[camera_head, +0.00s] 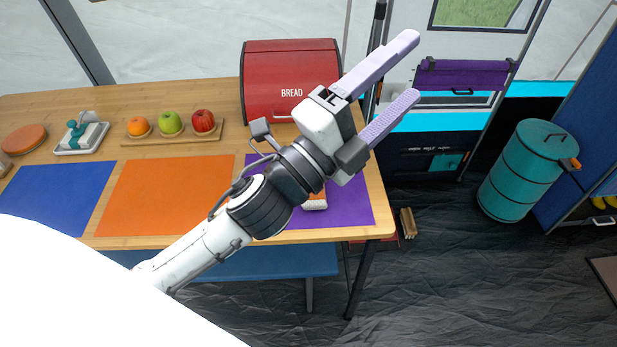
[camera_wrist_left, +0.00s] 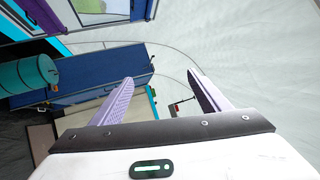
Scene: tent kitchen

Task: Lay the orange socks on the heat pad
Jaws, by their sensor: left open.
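My left gripper (camera_head: 408,70) is open and empty, raised in front of the table's right end and pointing up and right. Its two lilac fingers (camera_wrist_left: 160,76) stand apart in the left wrist view with nothing between them. A small orange and white item (camera_head: 316,200) lies on the purple mat (camera_head: 352,210), mostly hidden behind my left arm. I cannot tell whether it is the orange socks. No mat is clearly marked as the heat pad. My right gripper is not in view.
A blue mat (camera_head: 58,195) and a bare orange mat (camera_head: 165,192) lie on the wooden table. A teal barrel (camera_head: 518,172) stands on the floor at right.

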